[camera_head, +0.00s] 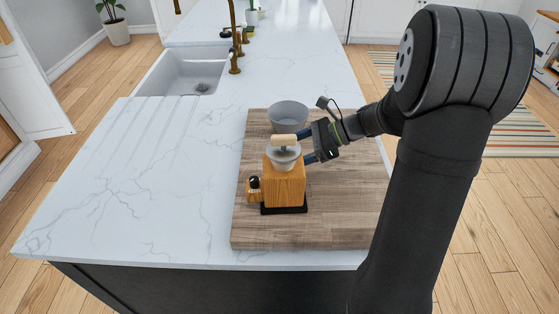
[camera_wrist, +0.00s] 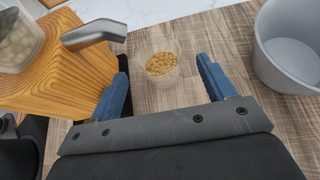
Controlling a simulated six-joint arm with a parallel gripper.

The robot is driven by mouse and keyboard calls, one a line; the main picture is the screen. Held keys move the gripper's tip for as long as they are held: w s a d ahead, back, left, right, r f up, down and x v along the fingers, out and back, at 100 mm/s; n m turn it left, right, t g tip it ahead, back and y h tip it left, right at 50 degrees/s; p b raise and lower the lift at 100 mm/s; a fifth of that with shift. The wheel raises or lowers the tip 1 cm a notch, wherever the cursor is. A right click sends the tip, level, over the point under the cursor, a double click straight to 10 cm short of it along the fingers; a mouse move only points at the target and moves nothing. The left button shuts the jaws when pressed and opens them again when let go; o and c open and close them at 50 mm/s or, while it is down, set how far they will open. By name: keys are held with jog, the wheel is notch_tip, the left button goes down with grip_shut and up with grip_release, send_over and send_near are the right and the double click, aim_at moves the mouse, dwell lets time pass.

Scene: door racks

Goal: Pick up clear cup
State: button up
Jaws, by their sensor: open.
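The clear cup (camera_wrist: 160,68) stands upright on the wooden board in the wrist view, with small yellow-brown pieces in it. My gripper (camera_wrist: 163,80) is open, with one blue finger to the left of the cup and one to the right. The cup sits between and slightly beyond the fingertips, and I see no contact. In the head view my gripper (camera_head: 309,146) is behind and to the right of the wooden grinder, low over the board. The cup is hidden there, behind the grinder.
The wooden grinder (camera_head: 286,186) with its metal crank stands close to my left finger; it fills the left of the wrist view (camera_wrist: 60,70). A grey bowl (camera_head: 288,113) stands behind it on the board (camera_head: 330,222), at right in the wrist view (camera_wrist: 285,75). A sink (camera_head: 190,72) lies farther back.

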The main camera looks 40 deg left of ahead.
jog(key=x, duration=0.4)
jog(key=shift+s+a+r, duration=0.2)
jog(key=shift+s+a, duration=0.05)
jog(key=shift+c, duration=0.3)
jog(key=c, duration=1.1)
jog(key=shift+r, duration=0.15)
